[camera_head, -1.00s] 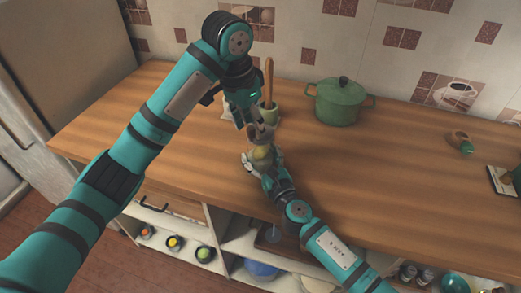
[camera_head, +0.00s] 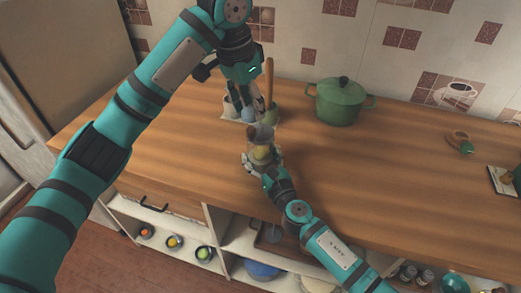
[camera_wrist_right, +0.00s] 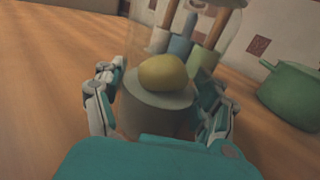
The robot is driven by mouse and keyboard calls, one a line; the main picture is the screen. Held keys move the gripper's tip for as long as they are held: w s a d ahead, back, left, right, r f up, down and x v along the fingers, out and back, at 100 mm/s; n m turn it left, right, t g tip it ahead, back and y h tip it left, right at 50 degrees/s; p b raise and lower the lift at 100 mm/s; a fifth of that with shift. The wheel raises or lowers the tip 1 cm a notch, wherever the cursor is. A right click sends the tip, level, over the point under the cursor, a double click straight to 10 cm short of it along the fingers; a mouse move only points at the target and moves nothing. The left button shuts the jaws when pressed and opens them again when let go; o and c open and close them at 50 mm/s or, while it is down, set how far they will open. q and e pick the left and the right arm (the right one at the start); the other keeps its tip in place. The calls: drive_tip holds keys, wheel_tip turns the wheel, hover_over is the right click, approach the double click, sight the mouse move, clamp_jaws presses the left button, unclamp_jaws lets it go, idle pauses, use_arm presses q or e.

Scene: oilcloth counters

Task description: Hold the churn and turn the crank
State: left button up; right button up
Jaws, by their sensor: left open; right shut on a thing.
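My right gripper (camera_head: 262,164) is shut on the churn from the front. My left gripper (camera_head: 250,108) is open, above and behind the churn's grey top (camera_head: 261,132), apart from it. The crank is too small to make out clearly.
A green pot (camera_head: 340,102) stands to the right. The counter's right half (camera_head: 400,180) is mostly clear.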

drive_tip(key=o, duration=1.8)
drive_tip(key=v, duration=1.2)
use_arm(q)
drive_tip(key=shift+f, duration=0.1)
use_arm(e)
drive_tip(key=shift+s, duration=0.1)
